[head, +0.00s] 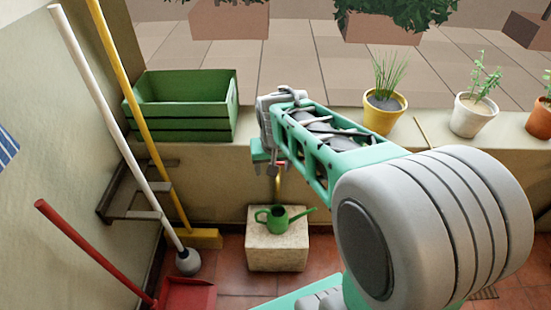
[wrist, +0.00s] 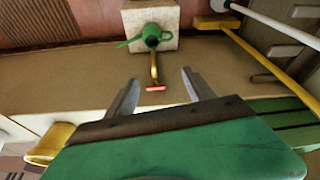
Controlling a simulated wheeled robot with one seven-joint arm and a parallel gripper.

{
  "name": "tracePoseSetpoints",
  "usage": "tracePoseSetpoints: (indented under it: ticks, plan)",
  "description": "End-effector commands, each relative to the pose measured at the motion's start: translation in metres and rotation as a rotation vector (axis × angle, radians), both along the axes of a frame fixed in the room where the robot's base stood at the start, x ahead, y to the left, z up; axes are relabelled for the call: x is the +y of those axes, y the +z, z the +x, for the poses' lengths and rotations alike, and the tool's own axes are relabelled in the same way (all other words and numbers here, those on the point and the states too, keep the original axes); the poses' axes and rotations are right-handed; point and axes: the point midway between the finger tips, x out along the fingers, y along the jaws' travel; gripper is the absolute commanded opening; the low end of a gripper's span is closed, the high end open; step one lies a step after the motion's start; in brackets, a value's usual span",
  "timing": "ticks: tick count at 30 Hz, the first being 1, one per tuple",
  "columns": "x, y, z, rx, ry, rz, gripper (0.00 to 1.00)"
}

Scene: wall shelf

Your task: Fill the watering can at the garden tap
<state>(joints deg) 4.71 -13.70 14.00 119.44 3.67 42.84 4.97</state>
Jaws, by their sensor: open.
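The green watering can (head: 278,219) stands upright on a pale stone block (head: 276,254) below the tap, its spout pointing right in the head view. It also shows in the wrist view (wrist: 152,37). The brass garden tap (wrist: 154,70) has a red handle (wrist: 156,88) and is on the wall above the can; in the head view it is partly hidden by my gripper. I see no water. My gripper (wrist: 160,77) is open and empty, its two grey fingers on either side of the tap handle in the wrist view. I cannot tell whether they touch it.
A green crate (head: 185,122) and potted plants, one in a yellow pot (head: 383,114), stand on the ledge. Tiled floor shows around the block.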

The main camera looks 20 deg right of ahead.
Motion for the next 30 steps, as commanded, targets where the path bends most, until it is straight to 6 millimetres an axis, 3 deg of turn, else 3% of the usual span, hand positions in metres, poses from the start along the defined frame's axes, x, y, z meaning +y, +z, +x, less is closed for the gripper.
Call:
tracePoseSetpoints:
  ticks: [1, 3, 7, 20, 30]
  plan:
    - [-0.015, -0.026, 0.030, -0.011, -0.049, -0.004, 0.67]
    - [-0.033, -0.043, 0.067, -0.041, -0.107, -0.011, 0.72]
    - [-0.054, -0.063, 0.103, -0.077, -0.167, -0.020, 0.78]
    - [-0.069, -0.126, 0.130, -0.082, -0.177, -0.021, 0.78]
    - [-0.070, -0.131, 0.133, -0.085, -0.176, -0.021, 0.78]
